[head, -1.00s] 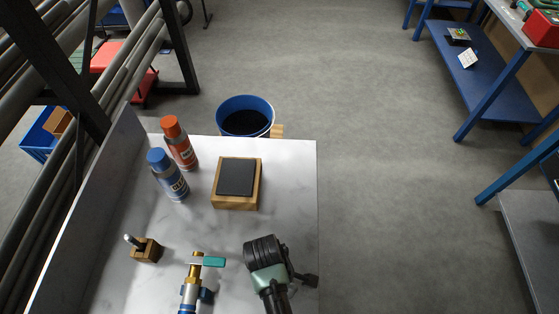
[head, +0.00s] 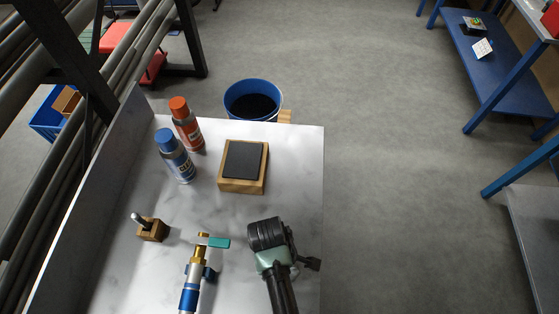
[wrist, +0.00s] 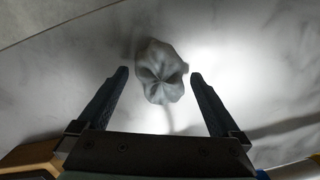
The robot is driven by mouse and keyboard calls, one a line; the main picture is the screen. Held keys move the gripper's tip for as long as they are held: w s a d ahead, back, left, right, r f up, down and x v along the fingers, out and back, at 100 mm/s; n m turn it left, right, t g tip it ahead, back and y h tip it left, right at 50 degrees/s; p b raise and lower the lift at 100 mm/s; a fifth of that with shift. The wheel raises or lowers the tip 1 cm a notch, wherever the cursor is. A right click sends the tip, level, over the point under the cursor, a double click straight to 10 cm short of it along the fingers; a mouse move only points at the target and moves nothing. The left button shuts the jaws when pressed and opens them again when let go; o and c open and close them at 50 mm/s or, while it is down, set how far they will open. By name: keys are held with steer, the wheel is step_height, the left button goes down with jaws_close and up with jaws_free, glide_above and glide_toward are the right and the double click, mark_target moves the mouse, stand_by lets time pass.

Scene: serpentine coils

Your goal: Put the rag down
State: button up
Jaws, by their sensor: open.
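The rag (wrist: 160,70) is a small grey crumpled bundle in the middle of the wrist view, over a pale marbled surface. It appears to rest on that surface, though its underside is hidden. My gripper (wrist: 159,74) is open, with one dark finger to the left of the rag and one to the right. A narrow gap shows on each side.
A blue bucket (head: 252,88) stands behind.

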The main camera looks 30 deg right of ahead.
step_height(320, 180, up, 11)
steer(key=w, duration=0.1)
steer(key=w+a+r+m+t+h, duration=0.1)
steer(key=w+r+m+t, duration=0.1)
steer(key=w+r+t, duration=1.25)
steer(key=w+a+r+m+t, duration=0.1)
steer(key=w+r, duration=0.3)
steer(key=r, duration=0.6)
steer(key=w+a+r+m+t, duration=0.15)
steer(key=w+r, duration=0.35)
steer(key=r, duration=0.5)
step_height(320, 180, up, 16)
steer(key=s+a+t, duration=0.3)
steer(key=t, duration=0.2)
steer(key=s+a+r+m+t, duration=0.1)
steer(key=s+r+t, duration=0.2)
steer(key=s+r, duration=0.2)
steer(key=s+a+r+m+t+y, duration=0.1)
steer(key=s+r+t, duration=0.2)
steer(key=r, duration=0.8)
steer(key=s, duration=0.2)
steer(key=shift+s+a+t+y, duration=0.3)
steer(key=shift+s+a+t, duration=0.1)
steer(key=shift+m, duration=0.25)
